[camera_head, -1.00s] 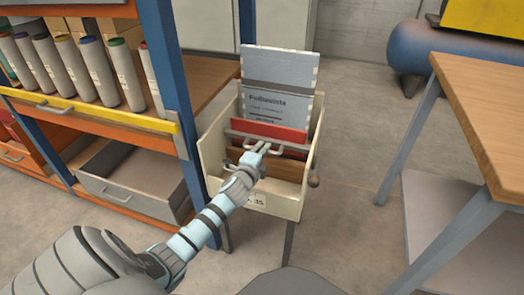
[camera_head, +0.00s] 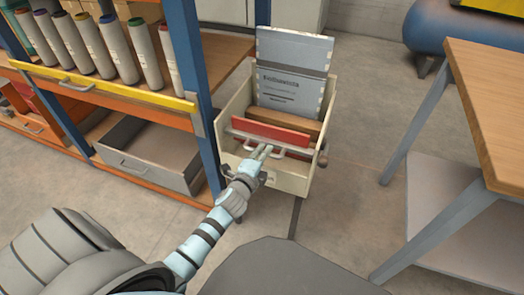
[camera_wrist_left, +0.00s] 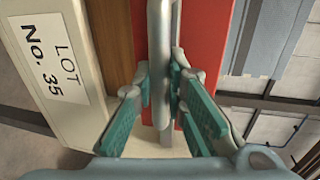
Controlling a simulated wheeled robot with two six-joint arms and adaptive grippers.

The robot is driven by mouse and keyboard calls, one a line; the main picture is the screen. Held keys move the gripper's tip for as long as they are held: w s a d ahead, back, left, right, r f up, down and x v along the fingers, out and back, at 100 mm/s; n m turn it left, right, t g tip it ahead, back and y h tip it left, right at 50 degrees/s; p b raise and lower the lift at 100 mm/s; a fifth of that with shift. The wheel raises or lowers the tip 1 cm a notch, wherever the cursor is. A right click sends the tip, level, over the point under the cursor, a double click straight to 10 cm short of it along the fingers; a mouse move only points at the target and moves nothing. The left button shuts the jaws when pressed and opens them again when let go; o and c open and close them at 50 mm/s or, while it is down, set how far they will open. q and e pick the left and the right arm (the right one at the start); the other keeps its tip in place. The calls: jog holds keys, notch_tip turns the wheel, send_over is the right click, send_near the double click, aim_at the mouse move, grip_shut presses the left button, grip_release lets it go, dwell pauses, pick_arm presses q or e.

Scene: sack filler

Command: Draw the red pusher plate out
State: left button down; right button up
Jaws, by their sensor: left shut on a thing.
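The red pusher plate (camera_head: 271,133) stands inside the cream box (camera_head: 291,184), near its front wall, with a pale bar handle (camera_head: 298,150) along its near face. My left gripper (camera_head: 262,152) reaches over the front of the box and is shut on this handle. In the left wrist view the fingers (camera_wrist_left: 162,88) close around the grey handle bar (camera_wrist_left: 159,55), with the red plate (camera_wrist_left: 209,45) just beside them. My right gripper is not in view.
A grey printed sack (camera_head: 291,88) stands up at the back of the box. A shelf rack with a yellow edge (camera_head: 110,92) is close on the left. A wooden table (camera_head: 482,95) stands on the right, with clear floor between.

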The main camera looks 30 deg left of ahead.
pick_arm(q)
jog(key=shift+s+f, duration=0.1)
jog(key=shift+f, duration=0.15)
jog(key=c, duration=1.8)
grip_release()
jog(key=shift+o, duration=1)
jog(key=shift+s+r, duration=0.1)
jog(key=shift+r, duration=0.05)
jog(key=v, duration=1.2)
